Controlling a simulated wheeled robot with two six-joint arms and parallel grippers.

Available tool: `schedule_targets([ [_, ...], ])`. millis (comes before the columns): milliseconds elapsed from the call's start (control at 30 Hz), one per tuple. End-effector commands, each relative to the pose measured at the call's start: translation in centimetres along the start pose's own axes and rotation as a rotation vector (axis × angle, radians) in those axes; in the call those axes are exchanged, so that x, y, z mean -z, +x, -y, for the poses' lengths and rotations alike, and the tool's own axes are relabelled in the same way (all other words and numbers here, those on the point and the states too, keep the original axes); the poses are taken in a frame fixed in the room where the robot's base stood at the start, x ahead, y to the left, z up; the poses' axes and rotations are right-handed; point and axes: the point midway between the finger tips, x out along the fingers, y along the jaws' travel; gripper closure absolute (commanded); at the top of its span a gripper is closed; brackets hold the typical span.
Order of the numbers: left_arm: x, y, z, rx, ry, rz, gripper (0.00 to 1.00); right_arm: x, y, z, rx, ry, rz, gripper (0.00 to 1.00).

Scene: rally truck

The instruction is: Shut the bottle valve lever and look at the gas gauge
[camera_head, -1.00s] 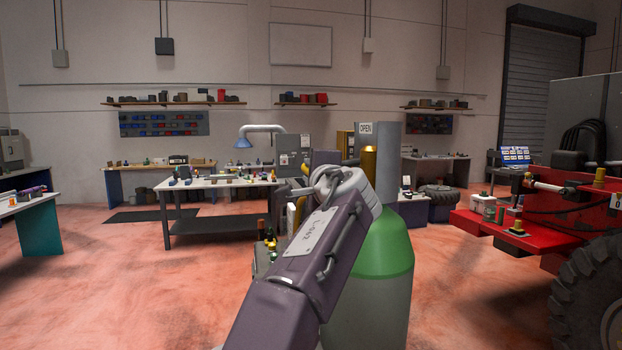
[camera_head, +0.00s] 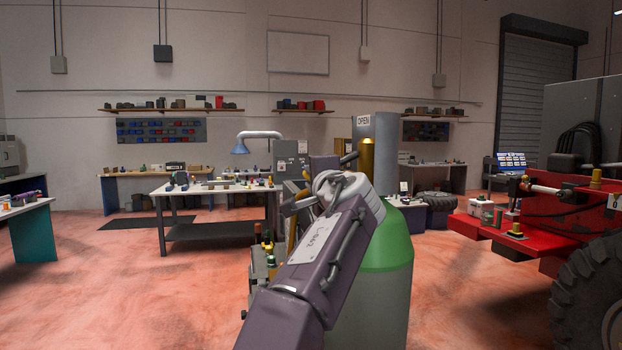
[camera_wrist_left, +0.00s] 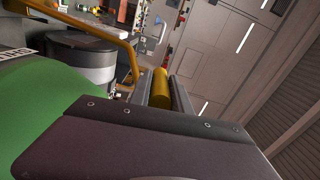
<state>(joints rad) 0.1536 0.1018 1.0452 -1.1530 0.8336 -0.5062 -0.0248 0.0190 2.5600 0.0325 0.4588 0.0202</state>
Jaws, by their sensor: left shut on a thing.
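The gas bottle has a green shoulder (camera_head: 392,245) above a grey body and stands upright, partly behind my left arm. A brass-yellow valve column (camera_head: 367,157) rises above it. My left gripper (camera_head: 349,158) is at the upper left side of this column, mostly hidden behind my own wrist. In the left wrist view a yellow cylinder (camera_wrist_left: 160,88) shows between the gripper's grey fingers (camera_wrist_left: 165,94), beyond its dark body. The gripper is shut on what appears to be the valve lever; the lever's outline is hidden. I cannot make out a gauge face. My right gripper is not in view.
An "OPEN" sign (camera_head: 363,120) shows on a grey upright behind the bottle. A white-topped workbench (camera_head: 215,188) stands left, a red truck part (camera_head: 535,228) with a large tyre (camera_head: 590,295) right. Reddish floor is clear at left.

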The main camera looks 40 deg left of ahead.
Motion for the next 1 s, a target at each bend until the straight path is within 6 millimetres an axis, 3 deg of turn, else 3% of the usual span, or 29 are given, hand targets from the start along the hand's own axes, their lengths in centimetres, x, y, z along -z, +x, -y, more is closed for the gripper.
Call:
schedule_targets([
  [100, 0.1, 0.1, -0.4, -0.007, 0.005, 0.001, 1.00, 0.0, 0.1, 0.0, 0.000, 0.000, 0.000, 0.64],
  [133, 0.1, 0.1, -0.4, -0.008, 0.005, 0.000, 0.71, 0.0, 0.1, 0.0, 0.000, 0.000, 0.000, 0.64],
  [200, 0.1, 0.1, -0.4, -0.007, 0.004, 0.000, 0.55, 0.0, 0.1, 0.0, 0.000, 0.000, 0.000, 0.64],
  [567, 0.1, -0.6, -0.3, -0.003, 0.002, -0.003, 0.55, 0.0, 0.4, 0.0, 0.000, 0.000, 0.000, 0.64],
  [800, 0.3, -5.8, -0.6, -0.004, 0.001, -0.007, 0.55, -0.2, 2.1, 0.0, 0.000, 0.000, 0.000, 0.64],
  [1000, 0.2, -8.6, -0.4, -0.006, 0.002, -0.003, 0.55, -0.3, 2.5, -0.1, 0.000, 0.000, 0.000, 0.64],
])
